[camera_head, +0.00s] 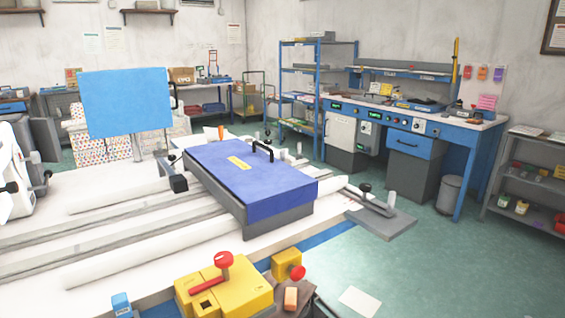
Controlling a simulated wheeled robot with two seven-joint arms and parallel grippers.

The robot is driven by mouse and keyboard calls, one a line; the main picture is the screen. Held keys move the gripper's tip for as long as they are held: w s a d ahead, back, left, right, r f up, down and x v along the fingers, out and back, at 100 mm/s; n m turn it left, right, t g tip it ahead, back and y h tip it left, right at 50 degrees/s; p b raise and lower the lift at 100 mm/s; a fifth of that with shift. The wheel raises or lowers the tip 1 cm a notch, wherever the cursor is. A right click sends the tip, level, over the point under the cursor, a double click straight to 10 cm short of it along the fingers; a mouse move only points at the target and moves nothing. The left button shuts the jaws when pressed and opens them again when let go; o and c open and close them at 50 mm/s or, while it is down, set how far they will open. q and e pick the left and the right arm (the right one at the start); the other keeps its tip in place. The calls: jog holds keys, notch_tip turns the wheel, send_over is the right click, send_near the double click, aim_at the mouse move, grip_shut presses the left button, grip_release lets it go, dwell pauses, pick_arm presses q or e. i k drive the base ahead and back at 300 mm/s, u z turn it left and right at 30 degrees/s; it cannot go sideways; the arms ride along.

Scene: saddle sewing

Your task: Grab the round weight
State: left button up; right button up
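I cannot pick out a round weight for certain. The white worktable (120,195) carries a blue-topped grey block (215,165) with a black handle and a yellow label. A dark round knob (365,187) stands on a grey bracket at the table's right end. Small pale upright pieces (283,153) stand behind the blue block. Neither of my grippers can be made out in this view.
A white machine-like shape with dark knobs (10,175) is cut by the left edge. A yellow unit with a red knob (225,290) stands in front. A blue panel (127,102) rises behind the table.

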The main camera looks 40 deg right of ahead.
aim_at(282, 153)
jog(key=u, duration=3.3)
jog(key=k, duration=2.55)
jog(key=z, duration=1.85)
